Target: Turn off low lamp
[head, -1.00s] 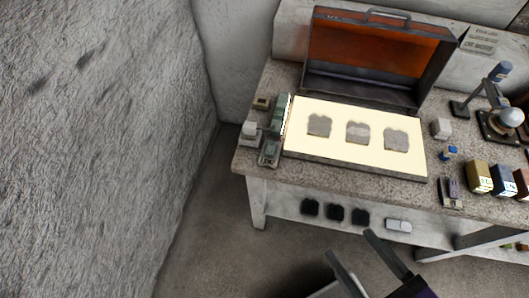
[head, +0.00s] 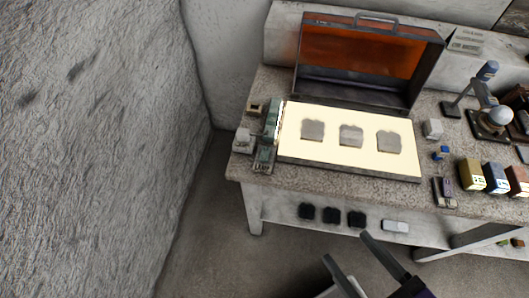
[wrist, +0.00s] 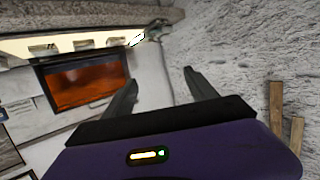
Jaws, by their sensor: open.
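A low, long green-grey lamp (head: 271,119) sits on the table at the left edge of a glowing cream panel. A bright lit strip shows on its side facing the panel. The strip also shows small in the wrist view (wrist: 137,38). A small grey-green box (head: 264,158) lies just in front of the lamp; its details are too small to read. My gripper (head: 345,246) is open and empty, in front of the table and apart from the lamp. In the wrist view my gripper (wrist: 160,76) has nothing between its two dark fingers.
The panel (head: 350,169) bears three grey slabs, with an open orange-lined case (head: 362,55) behind. A pale block (head: 243,141) stands left of the lamp. A rough wall (head: 90,150) rises at left. A jointed stand (head: 484,82) is at right. The floor before the table is clear.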

